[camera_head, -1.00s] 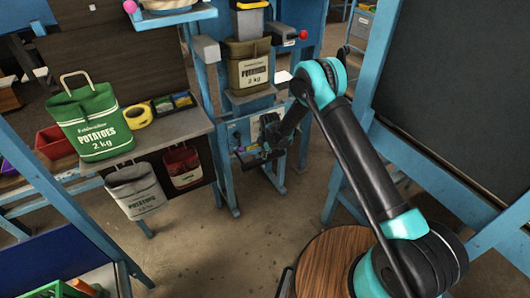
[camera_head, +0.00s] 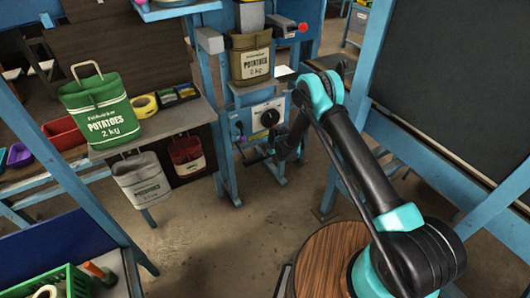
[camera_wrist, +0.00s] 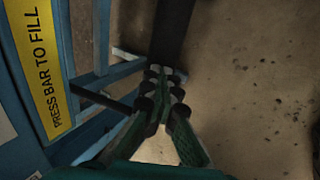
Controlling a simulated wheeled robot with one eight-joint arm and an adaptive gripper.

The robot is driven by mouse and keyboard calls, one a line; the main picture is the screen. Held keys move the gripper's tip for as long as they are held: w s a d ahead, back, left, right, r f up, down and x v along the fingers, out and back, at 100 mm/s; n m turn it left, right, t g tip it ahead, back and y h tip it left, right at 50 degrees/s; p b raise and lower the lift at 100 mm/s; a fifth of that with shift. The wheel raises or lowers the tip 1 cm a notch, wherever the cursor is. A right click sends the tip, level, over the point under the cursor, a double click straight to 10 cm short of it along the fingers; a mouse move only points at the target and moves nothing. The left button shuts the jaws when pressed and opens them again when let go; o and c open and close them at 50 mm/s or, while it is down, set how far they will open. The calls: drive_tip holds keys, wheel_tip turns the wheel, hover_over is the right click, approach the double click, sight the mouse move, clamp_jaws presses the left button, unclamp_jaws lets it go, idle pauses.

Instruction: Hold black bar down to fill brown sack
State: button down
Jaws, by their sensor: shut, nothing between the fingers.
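The brown sack (camera_head: 250,60), marked POTATOES 2 kg, hangs upright under the grey spout of the blue filling stand. How full it is cannot be seen. My gripper (camera_wrist: 165,74) is shut and empty, low in front of the stand. In the wrist view, a wide dark strip (camera_wrist: 173,28), which looks like the black bar, lies just beyond my fingertips. I cannot tell whether they touch it. A yellow label (camera_wrist: 40,65) reading PRESS BAR TO FILL is on the stand at the left. In the head view my wrist partly hides this low area.
A panel with a dial (camera_head: 264,117) sits on the stand below the sack. A green potato sack (camera_head: 100,110) stands on the shelf at left; a grey sack (camera_head: 142,182) and a red sack (camera_head: 187,155) hang below. A dark board (camera_head: 450,80) stands at right. The floor between is clear.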

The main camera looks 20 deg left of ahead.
drive_tip(key=shift+s+d+f, duration=0.1)
drive_tip(key=shift+f, duration=0.25)
drive_tip(key=shift+f, duration=0.1)
idle(2.5)
idle(1.1)
